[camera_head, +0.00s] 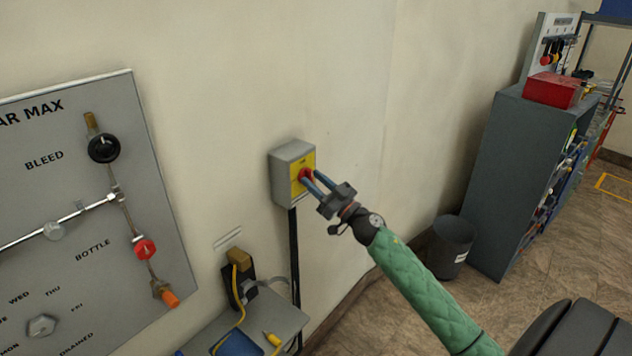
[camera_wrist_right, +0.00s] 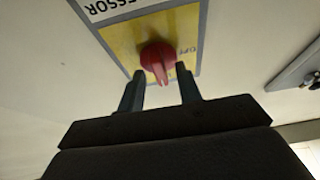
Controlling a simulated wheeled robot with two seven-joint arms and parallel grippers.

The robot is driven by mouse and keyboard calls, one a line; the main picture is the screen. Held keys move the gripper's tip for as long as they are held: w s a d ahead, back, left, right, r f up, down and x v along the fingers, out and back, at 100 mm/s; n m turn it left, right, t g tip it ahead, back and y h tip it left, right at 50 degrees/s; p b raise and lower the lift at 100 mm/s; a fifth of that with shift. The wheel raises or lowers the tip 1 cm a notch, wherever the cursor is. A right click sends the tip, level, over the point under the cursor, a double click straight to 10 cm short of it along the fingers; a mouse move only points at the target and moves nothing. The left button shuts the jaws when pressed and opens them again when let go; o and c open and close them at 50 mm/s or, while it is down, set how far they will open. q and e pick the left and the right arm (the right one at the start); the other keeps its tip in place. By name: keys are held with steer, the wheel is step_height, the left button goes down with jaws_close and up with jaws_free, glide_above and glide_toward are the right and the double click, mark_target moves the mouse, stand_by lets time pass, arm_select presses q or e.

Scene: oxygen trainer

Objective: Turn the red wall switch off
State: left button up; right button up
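The red wall switch (camera_head: 306,176) is a rotary knob on the yellow face of a grey box (camera_head: 288,160) fixed to the wall. In the right wrist view the red knob (camera_wrist_right: 158,58) sits on the yellow plate (camera_wrist_right: 120,36), its handle pointing toward the gripper. Part of an "OFF" label shows to its right. My right gripper (camera_head: 312,180) is at the switch with its two fingers apart. In the wrist view its fingertips (camera_wrist_right: 160,72) stand on either side of the knob with gaps; I cannot tell whether either touches. My left gripper is not in view.
A grey panel (camera_head: 75,215) with valves and knobs is on the left wall. Below the switch are a black conduit (camera_head: 295,255) and a small shelf (camera_head: 283,316). A dark bin (camera_head: 451,246) and a grey cabinet (camera_head: 508,180) stand at right.

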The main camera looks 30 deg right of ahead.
jaws_close()
